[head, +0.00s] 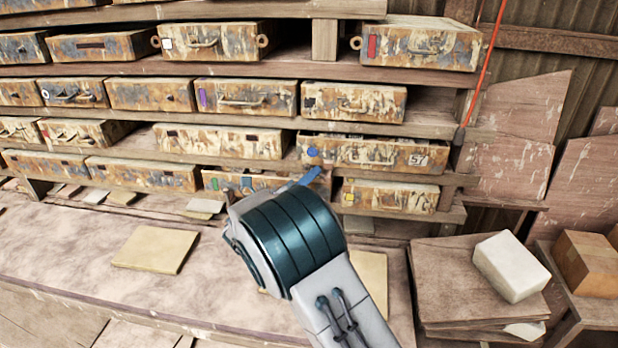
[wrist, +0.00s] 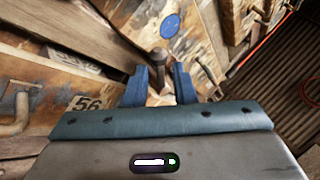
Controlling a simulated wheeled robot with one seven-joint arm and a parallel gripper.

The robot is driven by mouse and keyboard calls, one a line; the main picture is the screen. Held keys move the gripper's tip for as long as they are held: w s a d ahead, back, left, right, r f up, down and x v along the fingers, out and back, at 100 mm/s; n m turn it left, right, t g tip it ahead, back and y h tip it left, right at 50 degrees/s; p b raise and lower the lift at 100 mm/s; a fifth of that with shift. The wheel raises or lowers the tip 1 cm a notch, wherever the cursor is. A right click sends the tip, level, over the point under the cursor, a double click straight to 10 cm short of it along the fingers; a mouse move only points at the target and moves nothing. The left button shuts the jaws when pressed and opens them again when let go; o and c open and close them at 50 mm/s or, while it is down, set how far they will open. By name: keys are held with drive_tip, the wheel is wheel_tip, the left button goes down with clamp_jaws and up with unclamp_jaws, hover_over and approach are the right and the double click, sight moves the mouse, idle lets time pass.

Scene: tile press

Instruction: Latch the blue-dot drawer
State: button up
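The blue-dot drawer (head: 385,155) is a worn, paint-flaked drawer marked 57 on the right of the rack, with a blue dot near its left end. In the wrist view the blue dot (wrist: 171,26) shows just beyond my fingers. My gripper (wrist: 160,88) is open, with its blue fingers apart. A dark round-headed metal peg (wrist: 158,60) stands between and just beyond the fingertips; I cannot tell whether they touch it.
A drawer numbered 56 (wrist: 62,100) with a metal handle is at the left in the wrist view. A yellow-tagged drawer (head: 390,196) sits below the blue-dot drawer. A red cord (head: 487,75) hangs at the right. A white block (head: 511,266) rests on stacked boards.

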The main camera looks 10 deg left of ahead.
clamp_jaws()
drive_tip(key=m+g, duration=0.1)
drive_tip(key=r+m+g+p, duration=0.1)
drive_tip(key=shift+d+r+m+p, duration=0.25)
drive_tip(key=shift+r+m+p, duration=0.05)
drive_tip(key=shift+m, duration=0.1)
drive_tip(key=shift+d+m+g+y, duration=0.15)
drive_tip(key=shift+m+g+y, duration=0.25)
drive_tip(key=shift+m, duration=0.3)
drive_tip(key=shift+o, duration=1.5)
unclamp_jaws()
